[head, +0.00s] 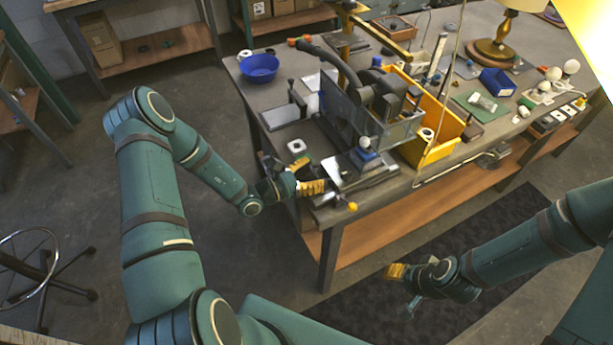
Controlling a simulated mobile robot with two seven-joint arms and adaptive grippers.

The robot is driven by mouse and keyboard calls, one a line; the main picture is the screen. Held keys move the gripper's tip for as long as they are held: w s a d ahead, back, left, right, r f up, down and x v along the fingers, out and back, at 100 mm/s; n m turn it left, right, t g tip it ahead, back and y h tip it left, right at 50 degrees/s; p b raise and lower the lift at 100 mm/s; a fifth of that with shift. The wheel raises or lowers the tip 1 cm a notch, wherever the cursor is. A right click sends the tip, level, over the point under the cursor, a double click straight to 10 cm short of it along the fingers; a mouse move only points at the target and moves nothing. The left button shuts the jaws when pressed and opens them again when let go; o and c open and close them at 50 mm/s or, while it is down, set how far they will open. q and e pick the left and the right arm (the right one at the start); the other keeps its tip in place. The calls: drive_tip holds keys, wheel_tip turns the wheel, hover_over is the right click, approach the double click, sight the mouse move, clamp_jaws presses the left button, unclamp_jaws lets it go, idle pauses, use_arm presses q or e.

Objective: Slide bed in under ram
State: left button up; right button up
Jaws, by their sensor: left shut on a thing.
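The bed (375,176) is a flat grey metal plate at the near corner of the bench, in front of the press. A small piece with a white and blue round top (365,143) stands at its back. The press (368,95), with a dark lever and clear guard panels, stands behind it; the ram is hard to make out inside. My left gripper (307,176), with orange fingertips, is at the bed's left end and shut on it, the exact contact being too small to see. My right gripper (396,271) hangs over the dark floor mat, away from the bench; its jaw opening is unclear.
A yellow bin (437,147) stands right of the press. A blue bowl (259,68) sits at the bench's left end. A yellow ball knob (352,207) sticks out at the near edge. A lamp (497,45) and small parts fill the back and right.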

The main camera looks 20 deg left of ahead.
use_arm(q)
drive_tip(key=shift+w+a+r, duration=0.15)
drive_tip(key=o, duration=1.3)
drive_tip(key=shift+c, duration=0.2)
drive_tip(key=shift+s+a, duration=0.35)
drive_tip(key=shift+s, duration=0.15)
drive_tip(key=v, duration=1.1)
